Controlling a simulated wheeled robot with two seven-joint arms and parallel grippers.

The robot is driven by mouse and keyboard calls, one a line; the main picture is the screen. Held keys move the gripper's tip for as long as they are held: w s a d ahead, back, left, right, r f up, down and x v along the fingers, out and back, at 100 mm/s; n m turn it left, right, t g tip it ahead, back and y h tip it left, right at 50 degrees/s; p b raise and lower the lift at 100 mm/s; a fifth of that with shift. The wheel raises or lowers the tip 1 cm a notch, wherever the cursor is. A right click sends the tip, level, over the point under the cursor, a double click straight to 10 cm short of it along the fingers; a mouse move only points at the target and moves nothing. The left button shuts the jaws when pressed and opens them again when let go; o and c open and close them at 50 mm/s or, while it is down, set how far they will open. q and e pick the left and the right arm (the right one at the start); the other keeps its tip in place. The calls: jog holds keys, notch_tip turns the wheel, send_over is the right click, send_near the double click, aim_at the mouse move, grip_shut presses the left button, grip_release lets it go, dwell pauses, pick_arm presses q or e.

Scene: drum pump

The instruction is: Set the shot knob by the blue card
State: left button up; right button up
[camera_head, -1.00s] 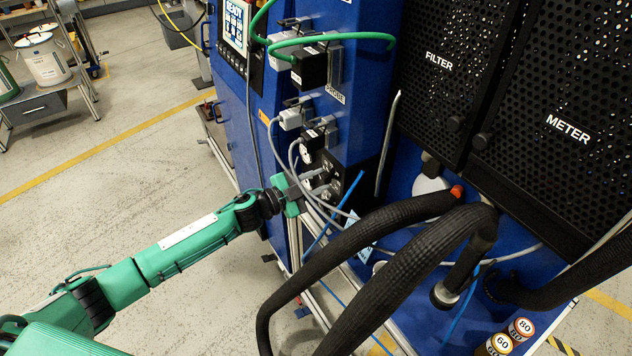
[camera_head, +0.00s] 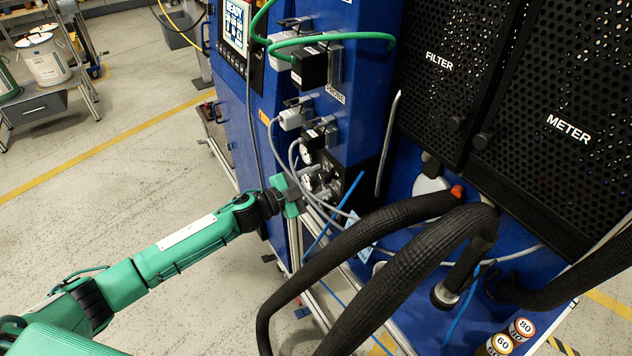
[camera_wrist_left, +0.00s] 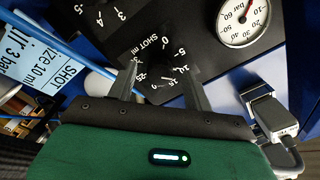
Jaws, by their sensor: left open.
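The black SHOT ml dial (camera_wrist_left: 160,48) is upside down in the left wrist view, with its white scale around the dark knob (camera_wrist_left: 154,74). My left gripper (camera_wrist_left: 160,75) is open, its two grey fingers on either side of the knob. I cannot tell whether they touch it. The knob's pointer is hard to make out. The light blue card (camera_wrist_left: 42,72) reads SHOT size 10 ml and air 3 bar. In the head view my left gripper (camera_head: 304,192) is at the small panel on the blue machine, hiding part of it. My right gripper is not in view.
A second dial (camera_wrist_left: 104,16) and a round pressure gauge (camera_wrist_left: 243,18) flank the SHOT dial. A grey cable plug (camera_wrist_left: 272,114) is near the right finger. Thick black hoses (camera_head: 400,265) arch in front of the machine.

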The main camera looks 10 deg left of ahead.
pick_arm(q)
jog(key=b+v, duration=0.3)
jog(key=v, duration=1)
jog(key=shift+s+a, duration=0.2)
